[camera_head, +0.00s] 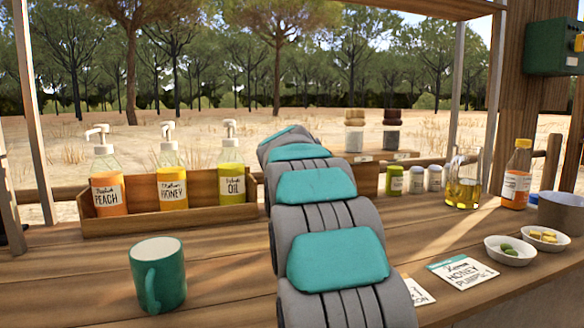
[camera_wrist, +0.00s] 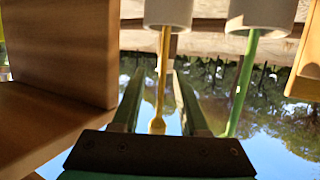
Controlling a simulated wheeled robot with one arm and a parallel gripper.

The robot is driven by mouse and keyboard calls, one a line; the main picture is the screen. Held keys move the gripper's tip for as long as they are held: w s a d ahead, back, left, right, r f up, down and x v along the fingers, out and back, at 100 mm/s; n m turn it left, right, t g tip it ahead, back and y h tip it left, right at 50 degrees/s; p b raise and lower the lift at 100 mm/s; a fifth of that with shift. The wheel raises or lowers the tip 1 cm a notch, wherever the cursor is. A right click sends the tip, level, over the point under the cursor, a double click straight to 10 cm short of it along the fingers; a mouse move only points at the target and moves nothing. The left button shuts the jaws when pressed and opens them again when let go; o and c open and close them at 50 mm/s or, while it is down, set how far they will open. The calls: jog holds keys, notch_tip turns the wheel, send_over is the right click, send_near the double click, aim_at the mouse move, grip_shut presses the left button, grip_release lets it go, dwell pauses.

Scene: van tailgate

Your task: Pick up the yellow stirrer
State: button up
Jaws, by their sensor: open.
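The yellow stirrer (camera_wrist: 162,80) shows in the wrist view, which looks upside down. It stands out of a white cup (camera_wrist: 168,12), with its wider end near my gripper's base. My gripper (camera_wrist: 152,85) is open, with one green finger on each side of the yellow stirrer. I see a gap between the stirrer and each finger, so it is not held. In the head view my grey and teal arm reaches away over the counter, and it hides my gripper and the stirrer.
A green stirrer (camera_wrist: 242,85) stands in a second white cup (camera_wrist: 262,12) close to the right finger. A wooden box wall (camera_wrist: 65,45) is close on the left. A green mug (camera_head: 158,280) and a bottle tray (camera_head: 160,226) stand left of my arm.

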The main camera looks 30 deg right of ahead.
grip_shut()
dwell(0.6)
